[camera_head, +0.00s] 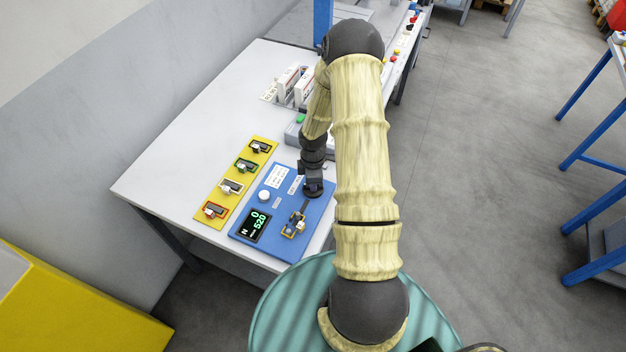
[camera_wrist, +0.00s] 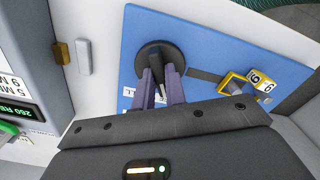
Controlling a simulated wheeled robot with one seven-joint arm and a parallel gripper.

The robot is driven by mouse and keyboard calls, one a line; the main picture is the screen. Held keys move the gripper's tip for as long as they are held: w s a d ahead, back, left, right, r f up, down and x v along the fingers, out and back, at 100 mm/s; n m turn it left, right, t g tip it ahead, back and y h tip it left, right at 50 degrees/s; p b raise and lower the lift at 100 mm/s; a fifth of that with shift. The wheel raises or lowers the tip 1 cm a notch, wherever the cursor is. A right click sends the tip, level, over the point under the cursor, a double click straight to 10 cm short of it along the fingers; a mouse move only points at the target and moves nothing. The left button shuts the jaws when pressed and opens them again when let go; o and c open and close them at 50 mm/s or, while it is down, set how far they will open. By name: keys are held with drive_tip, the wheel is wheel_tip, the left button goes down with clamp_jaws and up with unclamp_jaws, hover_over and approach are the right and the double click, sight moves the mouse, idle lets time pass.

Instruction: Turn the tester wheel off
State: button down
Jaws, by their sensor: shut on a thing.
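The tester is a blue panel (camera_head: 262,228) lying on the white table. Its black round wheel (camera_wrist: 148,52) shows in the wrist view, with a raised bar across its middle. In the head view the wheel is mostly hidden under my gripper (camera_head: 312,186). In the wrist view my gripper (camera_wrist: 161,76) has its two purple fingers shut on the wheel's bar, one on each side. A dark display (camera_head: 254,225) with green figures, a white round knob (camera_head: 264,195) and a yellow-framed part (camera_head: 294,225) are also on the panel.
A yellow strip (camera_head: 216,211) with several small framed pieces lies left of the panel. A grey device with a green button (camera_head: 300,118) and white boxes (camera_head: 290,83) stand farther back. The table's left half (camera_head: 200,140) is clear.

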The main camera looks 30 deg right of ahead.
drive_tip(key=n+p, duration=0.2)
drive_tip(key=n, duration=0.4)
drive_tip(key=shift+r, duration=0.15)
drive_tip(key=n+p, duration=0.3)
drive_tip(key=n, duration=0.3)
drive_tip(key=shift+d, duration=0.1)
drive_tip(key=shift+n, duration=0.3)
drive_tip(key=c, duration=1.4)
unclamp_jaws()
drive_tip(key=shift+c, duration=0.2)
wheel_tip(320, 180, up, 17)
drive_tip(key=b, duration=0.1)
